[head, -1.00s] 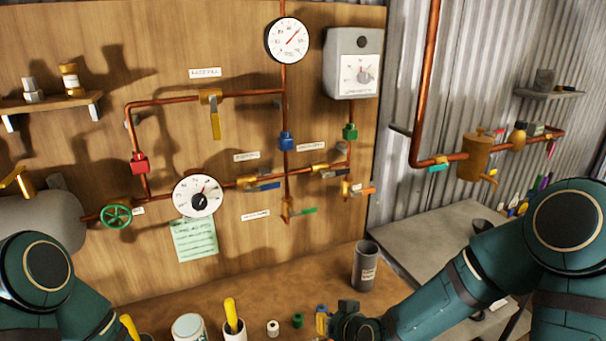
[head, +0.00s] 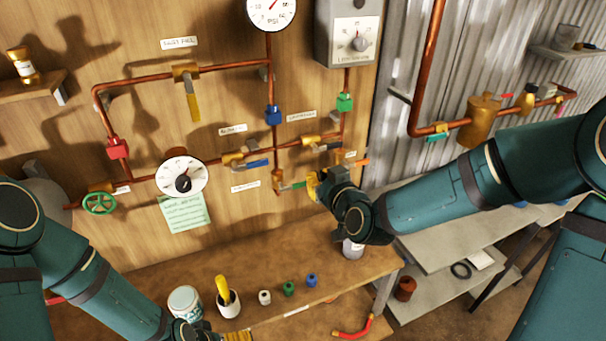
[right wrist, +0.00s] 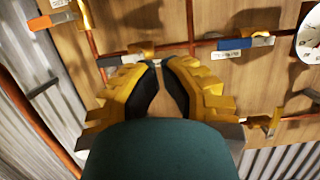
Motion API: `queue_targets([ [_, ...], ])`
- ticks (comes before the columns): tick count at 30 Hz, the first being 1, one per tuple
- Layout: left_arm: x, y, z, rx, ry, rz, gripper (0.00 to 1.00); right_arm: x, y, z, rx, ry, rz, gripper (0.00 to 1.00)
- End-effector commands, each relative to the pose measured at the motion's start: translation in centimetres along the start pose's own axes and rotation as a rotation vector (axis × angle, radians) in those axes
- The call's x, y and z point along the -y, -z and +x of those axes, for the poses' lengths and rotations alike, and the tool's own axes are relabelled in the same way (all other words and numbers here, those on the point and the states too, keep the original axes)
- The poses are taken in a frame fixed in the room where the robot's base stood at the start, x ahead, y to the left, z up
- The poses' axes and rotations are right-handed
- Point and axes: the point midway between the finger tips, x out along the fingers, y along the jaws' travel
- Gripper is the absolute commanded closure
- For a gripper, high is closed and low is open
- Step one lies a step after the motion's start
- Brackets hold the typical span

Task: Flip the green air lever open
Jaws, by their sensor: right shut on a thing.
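The green lever (head: 293,186) sits on a small brass valve at the lower end of the middle vertical copper pipe. It points right, about level, across the pipe's line. My right gripper (head: 314,187) is at the lever's right end, its yellow fingers closed on it. In the right wrist view the fingers (right wrist: 159,68) are close together, and the lever is hidden behind them. A brass valve (right wrist: 271,122) shows to their right there. My left gripper (head: 236,336) is low at the bench's front, cut by the frame edge; its jaws cannot be read.
Blue (head: 257,164) and orange (head: 356,162) levers are close above the right gripper. Small white, green and blue fittings (head: 289,288) and a pot with a yellow handle (head: 228,302) stand on the bench (head: 270,262).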

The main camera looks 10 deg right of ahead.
Motion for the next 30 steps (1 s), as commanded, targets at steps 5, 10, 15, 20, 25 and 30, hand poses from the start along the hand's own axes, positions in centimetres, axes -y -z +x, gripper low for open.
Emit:
queue_targets([
  [5, -0.1, 0.0, -0.2, 0.000, 0.000, 0.001, 0.00, 0.1, 0.0, 1.0, 0.002, 0.002, 0.002, 1.00],
  [10, -0.2, 0.1, -0.6, 0.000, 0.000, 0.001, 0.00, 0.1, 0.0, 3.3, 0.002, 0.002, 0.004, 1.00],
  [15, -0.4, 0.2, -1.0, 0.001, -0.001, 0.002, 0.00, 0.1, 0.0, 6.2, 0.002, 0.002, 0.004, 1.00],
  [20, -0.6, 0.3, -1.5, 0.001, -0.001, 0.003, 0.00, 0.1, 0.1, 9.0, 0.002, 0.002, 0.003, 1.00],
  [25, -0.7, 0.3, -1.7, 0.002, -0.001, 0.004, 0.00, 0.0, -1.8, 10.4, 0.007, 0.001, 0.003, 1.00],
  [30, -0.8, 0.3, -1.9, 0.002, -0.001, 0.004, 0.00, 0.0, -3.3, 10.8, 0.004, 0.001, 0.003, 1.00],
])
